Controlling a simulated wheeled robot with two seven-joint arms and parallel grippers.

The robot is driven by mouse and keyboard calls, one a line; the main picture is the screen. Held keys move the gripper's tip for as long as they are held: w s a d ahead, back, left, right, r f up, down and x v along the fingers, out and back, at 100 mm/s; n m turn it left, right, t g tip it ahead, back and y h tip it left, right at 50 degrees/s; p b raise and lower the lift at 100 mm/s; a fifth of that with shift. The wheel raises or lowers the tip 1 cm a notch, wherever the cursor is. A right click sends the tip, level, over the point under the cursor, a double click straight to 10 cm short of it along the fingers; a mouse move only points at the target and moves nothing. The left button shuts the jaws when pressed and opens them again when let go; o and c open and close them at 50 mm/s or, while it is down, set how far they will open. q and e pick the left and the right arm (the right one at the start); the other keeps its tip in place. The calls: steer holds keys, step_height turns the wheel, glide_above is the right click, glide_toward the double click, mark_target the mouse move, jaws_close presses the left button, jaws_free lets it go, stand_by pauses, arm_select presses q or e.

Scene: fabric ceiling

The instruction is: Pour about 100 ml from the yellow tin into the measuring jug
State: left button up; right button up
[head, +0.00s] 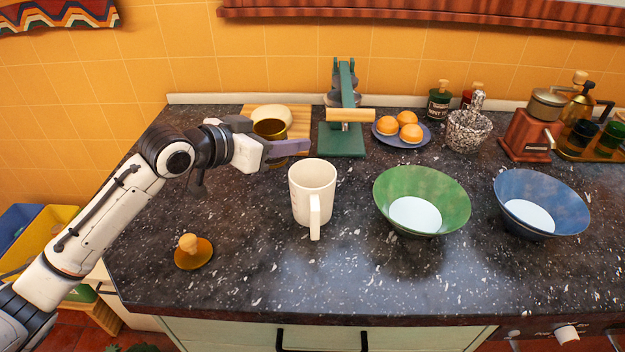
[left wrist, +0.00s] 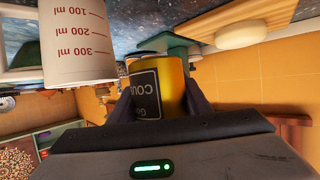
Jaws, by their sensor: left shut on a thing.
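The yellow tin (head: 270,129) is behind and left of the measuring jug, partly hidden by my left gripper (head: 290,148). In the left wrist view the tin (left wrist: 172,84) is between the fingers, with a dark label; my left gripper is shut on it. It looks about upright and its open top shows dark; its contents cannot be made out. The white measuring jug (head: 312,190) stands upright on the counter, handle toward me, apart from the tin. Its red scale shows in the left wrist view (left wrist: 78,40). My right gripper is not in view.
A brown lid with a knob (head: 193,253) lies at the front left. A green bowl (head: 447,203) and a blue bowl (head: 565,205) stand right of the jug. A green press (head: 343,140), a board (head: 300,118) and a plate of oranges (head: 423,143) are behind.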

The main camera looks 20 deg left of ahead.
arm_select(q)
steer(key=shift+r+p, duration=1.45)
steer(key=shift+p, duration=0.05)
steer(key=shift+r, duration=0.7)
